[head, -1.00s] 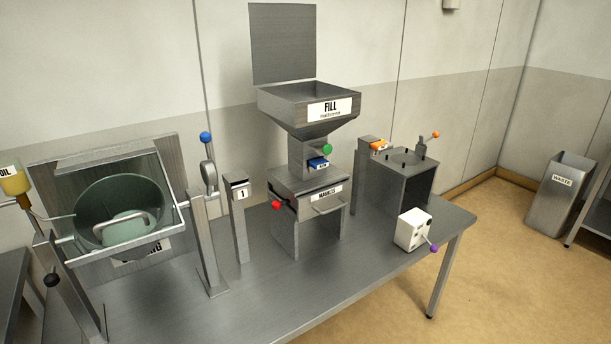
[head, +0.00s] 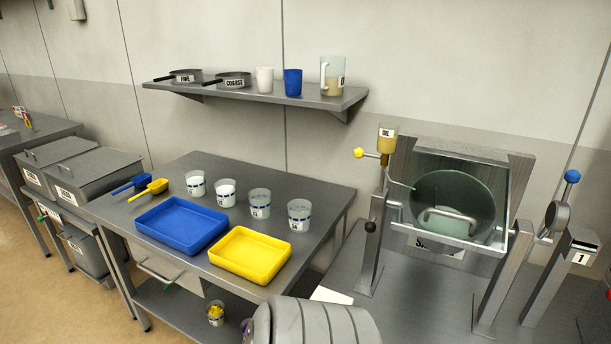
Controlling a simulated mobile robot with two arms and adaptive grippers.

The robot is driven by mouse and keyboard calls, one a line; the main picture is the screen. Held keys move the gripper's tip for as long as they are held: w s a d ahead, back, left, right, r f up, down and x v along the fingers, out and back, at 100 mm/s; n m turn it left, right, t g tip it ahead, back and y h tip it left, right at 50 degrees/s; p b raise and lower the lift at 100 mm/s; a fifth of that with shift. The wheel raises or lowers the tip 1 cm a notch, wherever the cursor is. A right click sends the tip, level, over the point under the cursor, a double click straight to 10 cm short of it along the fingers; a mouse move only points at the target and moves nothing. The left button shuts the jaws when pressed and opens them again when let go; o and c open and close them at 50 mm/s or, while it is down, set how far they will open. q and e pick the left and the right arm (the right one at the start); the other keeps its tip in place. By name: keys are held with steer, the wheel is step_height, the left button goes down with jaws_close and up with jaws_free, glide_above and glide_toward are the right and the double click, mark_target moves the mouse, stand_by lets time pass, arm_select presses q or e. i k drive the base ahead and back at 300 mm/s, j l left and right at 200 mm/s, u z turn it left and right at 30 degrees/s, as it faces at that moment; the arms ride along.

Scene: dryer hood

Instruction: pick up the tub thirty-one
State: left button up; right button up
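Several small clear tubs with dark label bands stand in a slanting row on the steel table, behind the trays. The first tub (head: 196,183) and second tub (head: 226,192) hold something white. The third tub (head: 260,203) and fourth tub (head: 299,215) look greyish and clearer. Another tub (head: 215,313) with yellow contents stands on the lower shelf. The label numbers are too small to read, so I cannot tell which is thirty-one. Neither of my grippers is in view.
A blue tray (head: 181,226) and a yellow tray (head: 250,256) lie in front of the tubs. A blue scoop (head: 131,184) and a yellow scoop (head: 150,189) lie at left. A wall shelf (head: 270,92) holds sieves, cups and a jug. A drum machine (head: 455,205) stands at right.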

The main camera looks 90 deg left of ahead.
mark_target(196, 181)
steer(key=k+u, duration=0.1)
steer(key=u, duration=3.35)
steer(key=z, duration=2.65)
steer(key=u, duration=2.55)
steer(key=i+j, duration=0.1)
steer(key=u, duration=0.05)
